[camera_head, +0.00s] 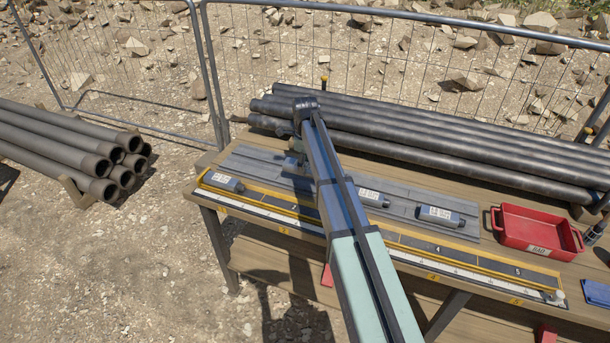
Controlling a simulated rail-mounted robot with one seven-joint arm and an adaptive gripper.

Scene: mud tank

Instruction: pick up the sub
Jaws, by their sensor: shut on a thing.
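My arm reaches over the workbench from the bottom of the view, and its links cover much of the middle. My gripper (296,156) shows only in small part at the left side of the arm, low over the grey board (262,166). It is shut on a sub, but the held piece and the fingertips are mostly hidden. Several short grey subs with white labels are in view: one at the left (228,184), one just right of the arm (373,198) and one farther right (441,216).
A yellow-edged measuring strip (480,262) runs along the bench front. A red tray (536,228) stands at the right, with a blue item (597,292) near it. Long dark pipes (440,135) lie behind the board. A mesh fence (400,50) stands behind; stacked pipes (62,150) lie left.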

